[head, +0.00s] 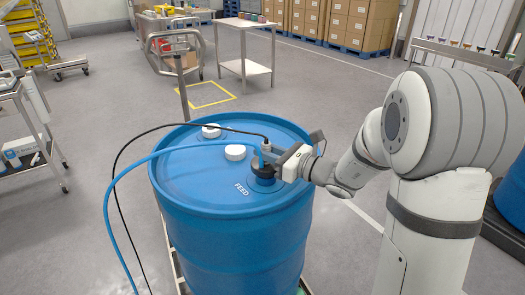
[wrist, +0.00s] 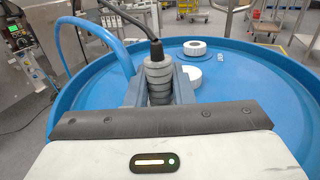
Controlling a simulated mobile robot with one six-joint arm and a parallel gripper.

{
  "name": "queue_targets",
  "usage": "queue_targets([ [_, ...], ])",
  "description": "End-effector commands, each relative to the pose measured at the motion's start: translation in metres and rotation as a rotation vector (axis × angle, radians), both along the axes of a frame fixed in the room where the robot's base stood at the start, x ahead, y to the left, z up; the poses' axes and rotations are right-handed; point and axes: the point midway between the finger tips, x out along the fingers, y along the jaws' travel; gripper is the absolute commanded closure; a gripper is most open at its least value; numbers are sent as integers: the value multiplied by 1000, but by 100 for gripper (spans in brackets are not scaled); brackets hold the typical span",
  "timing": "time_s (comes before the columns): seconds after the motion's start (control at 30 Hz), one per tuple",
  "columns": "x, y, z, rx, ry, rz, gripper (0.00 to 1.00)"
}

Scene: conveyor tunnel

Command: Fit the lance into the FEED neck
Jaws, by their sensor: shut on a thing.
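The blue drum (head: 230,235) stands upright in front of me, with the white word FEED (head: 242,189) on its lid near the front right. The lance (head: 266,149) has a grey ribbed head, with a black cable and a blue hose running off to the left. Its ribbed head also shows in the wrist view (wrist: 159,76). My gripper (head: 277,157) is shut on this head, one finger on each side. The lance looks about upright. A dark collar (head: 262,168) sits below the head at the FEED neck. The neck opening is hidden, and I cannot tell how far the lance is in.
Two white caps (head: 235,152) (head: 211,131) stand on the lid behind the lance. The blue hose (head: 125,165) and black cable (head: 150,130) arch over the drum's left rim. A cart (head: 180,50) and a small table (head: 245,65) stand farther back on open floor.

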Motion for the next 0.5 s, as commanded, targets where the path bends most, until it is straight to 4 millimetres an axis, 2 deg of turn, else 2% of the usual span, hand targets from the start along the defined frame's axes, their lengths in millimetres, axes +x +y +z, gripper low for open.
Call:
queue_targets([
  [0.2, 0, 0, -17, 1, -1, 0, 100],
  [0.37, 0, 0, -15, 1, -1, 0, 100],
  [0.4, 0, 0, -15, 1, -1, 0, 78],
  [0.5, 0, 0, -15, 1, -1, 0, 70],
])
